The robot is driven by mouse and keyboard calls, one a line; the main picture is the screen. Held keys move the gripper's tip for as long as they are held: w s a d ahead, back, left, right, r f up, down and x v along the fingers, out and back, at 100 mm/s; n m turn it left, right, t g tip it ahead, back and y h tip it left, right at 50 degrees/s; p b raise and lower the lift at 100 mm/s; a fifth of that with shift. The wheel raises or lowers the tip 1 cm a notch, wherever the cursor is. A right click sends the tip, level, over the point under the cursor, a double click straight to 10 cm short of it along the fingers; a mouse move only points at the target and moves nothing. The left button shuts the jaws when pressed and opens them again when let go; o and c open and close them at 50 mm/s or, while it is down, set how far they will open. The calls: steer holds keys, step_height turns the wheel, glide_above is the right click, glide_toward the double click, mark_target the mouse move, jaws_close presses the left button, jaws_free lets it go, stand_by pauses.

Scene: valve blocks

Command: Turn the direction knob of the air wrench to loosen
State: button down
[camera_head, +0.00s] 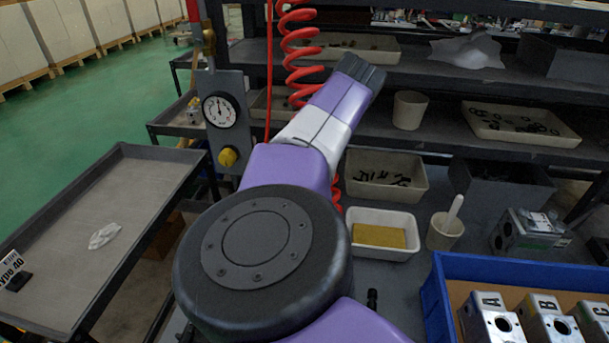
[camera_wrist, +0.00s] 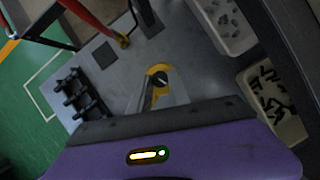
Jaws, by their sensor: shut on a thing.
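In the wrist view, a small black knob (camera_wrist: 160,76) with a yellow ring or collar around it shows just beyond my gripper (camera_wrist: 157,88). I take it as the direction knob of the air wrench. My gripper is shut on it, with the fingers pointing at it, and the contact itself is small and partly hidden by the dark front edge of my gripper. The wrench's body cannot be made out clearly. In the head view my own arm fills the middle and hides the wrench and the knob.
A red coiled hose (camera_head: 300,45) hangs behind my arm. A stand with a pressure gauge (camera_head: 219,111) and a yellow knob (camera_head: 228,157) is at left. Bins, a white tray with a yellow block (camera_head: 379,235) and a blue crate (camera_head: 433,294) crowd the right. A grey cart (camera_head: 140,185) stands left.

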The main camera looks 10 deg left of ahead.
steer(key=c, duration=1.2)
jaws_free()
steer(key=p+v, duration=0.4)
steer(key=v, duration=0.4)
steer(key=shift+f, duration=0.1)
